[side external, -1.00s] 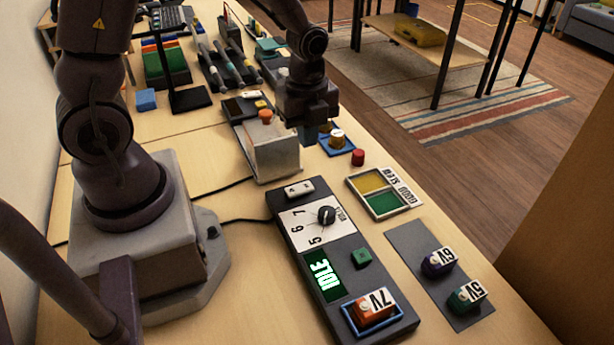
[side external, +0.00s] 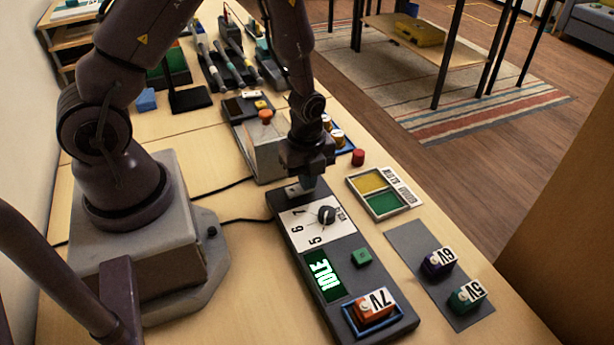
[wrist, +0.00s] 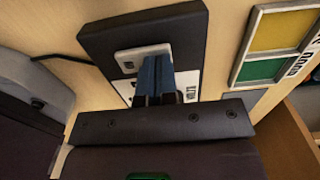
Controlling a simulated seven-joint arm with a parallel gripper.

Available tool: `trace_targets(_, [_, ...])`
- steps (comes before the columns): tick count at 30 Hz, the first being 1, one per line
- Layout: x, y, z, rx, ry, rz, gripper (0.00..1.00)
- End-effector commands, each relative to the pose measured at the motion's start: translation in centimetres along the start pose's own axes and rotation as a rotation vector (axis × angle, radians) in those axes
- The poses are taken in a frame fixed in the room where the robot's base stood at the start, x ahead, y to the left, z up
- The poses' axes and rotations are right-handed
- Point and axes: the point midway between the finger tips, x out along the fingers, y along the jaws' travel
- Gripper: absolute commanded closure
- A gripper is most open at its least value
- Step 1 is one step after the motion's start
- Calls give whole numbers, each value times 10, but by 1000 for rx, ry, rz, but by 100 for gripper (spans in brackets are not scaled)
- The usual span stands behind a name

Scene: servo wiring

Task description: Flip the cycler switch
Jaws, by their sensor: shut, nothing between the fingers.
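The cycler (side external: 345,247) is a long dark box on the table. An orange 7V block (side external: 372,307) sits in a blue-rimmed bay at the near end. My gripper (side external: 307,182) points down, shut and empty, right at the switch and partly hiding it. In the wrist view the blue fingers (wrist: 158,65) overlap the white switch plate (wrist: 130,58); contact cannot be told.
A tray with yellow and green compartments (side external: 406,182) lies right of the cycler. A grey mat (side external: 409,237) holds the 6V block (side external: 438,262) and 5V block (side external: 466,296). A metal box (side external: 258,152) and a red cap (side external: 358,157) stand beyond. Cables run left.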

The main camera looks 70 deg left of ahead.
Motion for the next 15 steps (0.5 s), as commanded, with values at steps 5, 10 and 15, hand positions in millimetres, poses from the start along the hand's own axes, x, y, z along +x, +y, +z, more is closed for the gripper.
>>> trace_targets(5, [4, -1, 0, 3, 2, 35, 100])
trace_targets(10, [4, 0, -1, 1, 3, 36, 100])
trace_targets(15, [3, 2, -1, 1, 3, 37, 100])
